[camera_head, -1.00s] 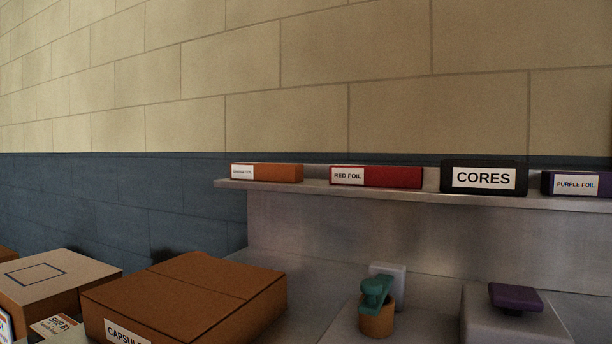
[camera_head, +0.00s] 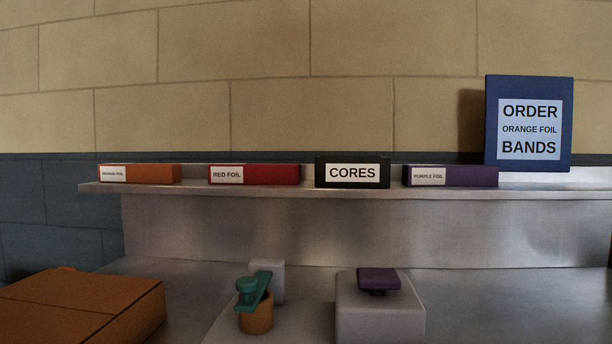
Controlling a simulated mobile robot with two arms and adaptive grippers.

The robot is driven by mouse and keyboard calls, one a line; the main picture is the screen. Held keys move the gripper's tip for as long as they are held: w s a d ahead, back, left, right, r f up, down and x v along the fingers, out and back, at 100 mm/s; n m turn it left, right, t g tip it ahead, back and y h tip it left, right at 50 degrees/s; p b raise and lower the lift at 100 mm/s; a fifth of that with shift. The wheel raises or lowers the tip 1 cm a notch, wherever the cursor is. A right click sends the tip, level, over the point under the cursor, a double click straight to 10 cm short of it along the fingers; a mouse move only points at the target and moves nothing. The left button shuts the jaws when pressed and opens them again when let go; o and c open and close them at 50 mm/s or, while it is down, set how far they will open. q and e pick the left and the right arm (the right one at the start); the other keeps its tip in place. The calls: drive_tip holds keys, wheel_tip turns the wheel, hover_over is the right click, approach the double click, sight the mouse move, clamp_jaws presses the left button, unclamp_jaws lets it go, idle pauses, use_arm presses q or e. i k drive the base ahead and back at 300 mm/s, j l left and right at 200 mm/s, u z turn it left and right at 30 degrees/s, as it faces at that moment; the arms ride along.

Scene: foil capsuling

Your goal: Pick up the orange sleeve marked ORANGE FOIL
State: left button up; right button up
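The orange sleeve (camera_head: 152,174) lies at the left end of the metal shelf (camera_head: 200,190). It is a long, flat orange box with a white label on its left part, in small print that seems to read ORANGE FOIL. Nothing touches it and nothing covers it. Neither of my grippers shows in the head view.
A red sleeve (camera_head: 270,175), a black CORES box (camera_head: 352,173) and a purple sleeve (camera_head: 460,176) share the shelf. A blue order sign (camera_head: 528,88) stands at right. Below are a cardboard box (camera_head: 80,305), a teal-topped device (camera_head: 254,290) and a grey block with purple top (camera_head: 380,310).

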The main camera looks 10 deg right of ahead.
sight(162, 173)
drive_tip(key=k+l+z, duration=0.1)
drive_tip(key=l+z, duration=0.15)
drive_tip(key=z, duration=0.25)
drive_tip(key=l+z, duration=0.25)
drive_tip(key=z, duration=0.25)
drive_tip(key=l+z, duration=0.35)
drive_tip(key=z, duration=0.15)
drive_tip(key=k, duration=0.05)
